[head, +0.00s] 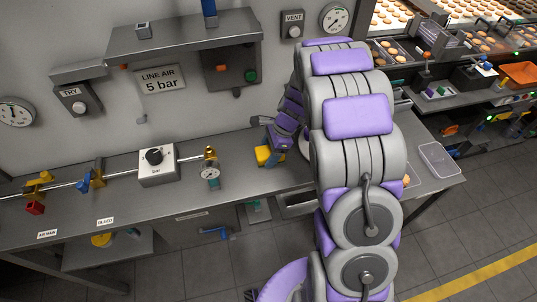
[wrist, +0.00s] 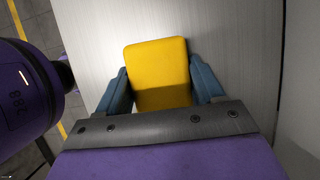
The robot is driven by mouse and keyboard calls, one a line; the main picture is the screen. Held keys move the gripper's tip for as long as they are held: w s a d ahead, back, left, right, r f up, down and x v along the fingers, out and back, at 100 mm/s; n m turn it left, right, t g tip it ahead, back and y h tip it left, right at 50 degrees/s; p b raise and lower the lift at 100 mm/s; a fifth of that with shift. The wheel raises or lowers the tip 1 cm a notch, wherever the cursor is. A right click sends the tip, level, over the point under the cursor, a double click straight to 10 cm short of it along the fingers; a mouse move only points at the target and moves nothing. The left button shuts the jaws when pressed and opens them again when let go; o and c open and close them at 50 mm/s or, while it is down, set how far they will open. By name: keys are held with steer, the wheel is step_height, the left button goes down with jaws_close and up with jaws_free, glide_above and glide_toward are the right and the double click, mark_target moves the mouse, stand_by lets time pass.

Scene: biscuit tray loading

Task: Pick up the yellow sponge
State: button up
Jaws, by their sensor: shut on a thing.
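The yellow sponge (wrist: 160,66) is a yellow block with rounded corners, seen in the wrist view between the two blue fingers of my gripper (wrist: 163,85). The fingers are shut on its sides. In the head view the sponge (head: 263,157) shows as a yellow patch at the metal bench top, beside my gripper (head: 274,150). Part of it is hidden by the gripper. I cannot tell whether it touches the bench or is held just above it.
The bench (head: 120,205) carries a white box with a black knob (head: 157,165), a round gauge (head: 209,172) and a pipe with coloured valves (head: 93,175) to the left. A shelf (head: 185,38) hangs above. A clear tray (head: 438,160) sits at the right end.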

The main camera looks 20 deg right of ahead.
mark_target(264, 152)
steer(key=shift+a, duration=0.25)
steer(key=shift+a+r, duration=0.1)
steer(key=shift+r, duration=0.2)
step_height(264, 152, up, 3)
steer(key=shift+f+p, duration=0.2)
steer(key=shift+p, duration=0.3)
steer(key=shift+s+d+r, duration=0.2)
steer(key=shift+r, duration=0.1)
steer(key=s+d+r+p, duration=0.1)
steer(key=s+d, duration=0.1)
steer(key=s, duration=1.3)
steer(key=shift+s+p, duration=0.25)
steer(key=shift+p, duration=0.1)
steer(key=shift+d+r, duration=0.1)
